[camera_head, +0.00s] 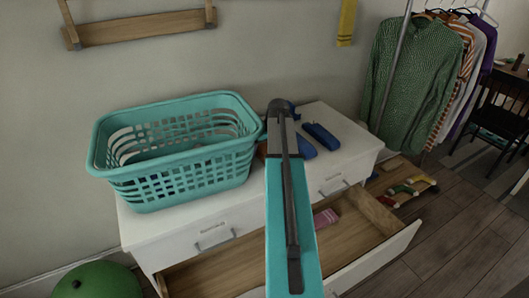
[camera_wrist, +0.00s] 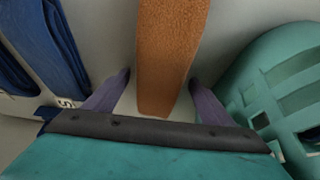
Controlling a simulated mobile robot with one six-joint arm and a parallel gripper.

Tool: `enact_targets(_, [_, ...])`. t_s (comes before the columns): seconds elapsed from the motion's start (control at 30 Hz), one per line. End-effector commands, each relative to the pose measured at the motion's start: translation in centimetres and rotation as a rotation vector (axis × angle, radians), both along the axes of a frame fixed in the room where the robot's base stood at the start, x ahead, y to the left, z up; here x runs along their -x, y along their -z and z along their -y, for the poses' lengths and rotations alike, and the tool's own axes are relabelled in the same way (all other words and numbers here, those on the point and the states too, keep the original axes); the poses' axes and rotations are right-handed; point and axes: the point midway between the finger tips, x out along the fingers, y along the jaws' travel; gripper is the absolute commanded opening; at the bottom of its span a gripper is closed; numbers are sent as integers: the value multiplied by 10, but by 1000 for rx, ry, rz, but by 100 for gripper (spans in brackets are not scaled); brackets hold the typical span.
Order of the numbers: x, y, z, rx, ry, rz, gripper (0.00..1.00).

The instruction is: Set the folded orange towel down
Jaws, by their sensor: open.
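The folded orange towel (camera_wrist: 170,60) shows in the wrist view as a long narrow strip, apparently on the white dresser top. My gripper (camera_wrist: 159,77) is open, with one purple finger on each side of the towel and a visible gap at both sides. In the head view my arm hides the gripper and nearly all of the towel; only a small orange-brown patch (camera_head: 262,149) shows beside the arm.
A teal laundry basket (camera_head: 180,160) stands left on the white dresser (camera_head: 358,150), close to the towel. Folded blue cloths (camera_head: 321,136) lie on the other side. The drawer (camera_head: 240,268) below is open, with a pink item (camera_head: 325,218) inside. Clothes (camera_head: 415,75) hang at right.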

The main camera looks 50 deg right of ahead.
Motion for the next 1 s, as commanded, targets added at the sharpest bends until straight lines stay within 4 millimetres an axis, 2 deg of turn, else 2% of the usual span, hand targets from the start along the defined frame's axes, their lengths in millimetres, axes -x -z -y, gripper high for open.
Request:
enact_targets(0.17, [0,0,0,0,0,0,77])
enact_targets(0.5, [-1,-1,0,1,-1,1,23])
enact_targets(0.8, [-1,-2,0,1,-1,1,23])
enact_targets(1.0, [-1,-12,0,1,-1,2,23])
